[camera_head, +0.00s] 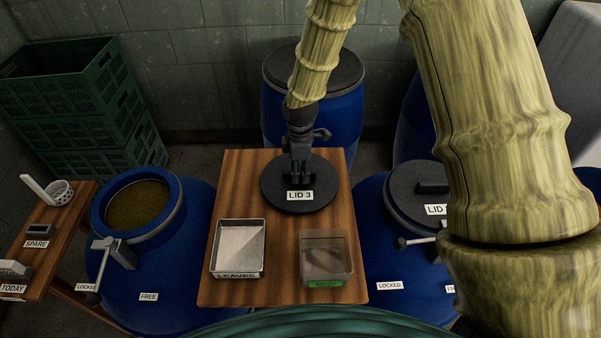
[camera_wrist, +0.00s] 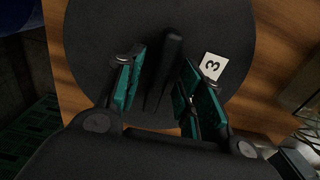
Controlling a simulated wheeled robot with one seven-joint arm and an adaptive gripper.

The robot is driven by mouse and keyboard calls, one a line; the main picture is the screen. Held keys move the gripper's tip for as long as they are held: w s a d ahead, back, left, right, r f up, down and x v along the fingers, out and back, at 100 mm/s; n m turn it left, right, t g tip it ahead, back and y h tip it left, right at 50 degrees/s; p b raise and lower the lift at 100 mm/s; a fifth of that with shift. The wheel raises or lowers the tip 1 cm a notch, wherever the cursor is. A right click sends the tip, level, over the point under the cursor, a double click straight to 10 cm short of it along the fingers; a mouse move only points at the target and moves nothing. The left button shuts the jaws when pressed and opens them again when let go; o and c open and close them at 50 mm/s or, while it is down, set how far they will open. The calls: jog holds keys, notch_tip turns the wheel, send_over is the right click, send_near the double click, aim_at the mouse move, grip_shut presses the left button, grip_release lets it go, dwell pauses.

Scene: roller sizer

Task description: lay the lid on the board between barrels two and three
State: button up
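A round black lid (camera_head: 268,190) labelled LID 3 lies flat over the back half of the wooden board (camera_head: 285,285), and seems to rest on it. The board lies between an open blue barrel (camera_head: 150,295) at left and a lidded blue barrel (camera_head: 375,250) at right. My gripper (camera_head: 299,176) is above the lid at its handle. In the wrist view, the two fingers of my gripper (camera_wrist: 160,64) stand apart on either side of the bar handle (camera_wrist: 172,50), with gaps visible on both sides. The lid (camera_wrist: 215,35) fills much of that view.
A tray (camera_head: 238,275) labelled LEAVES and a clear box (camera_head: 326,280) stand on the board's front half. A wooden shelf (camera_head: 65,235) is at far left, green crates (camera_head: 75,120) behind. Another lidded barrel (camera_head: 340,115) stands behind the board. My arm hides part of the right side.

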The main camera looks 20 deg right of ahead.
aim_at(300, 171)
notch_tip(300, 171, up, 11)
jog(key=b, duration=0.2)
jog(key=shift+b, duration=0.3)
dwell(1.6)
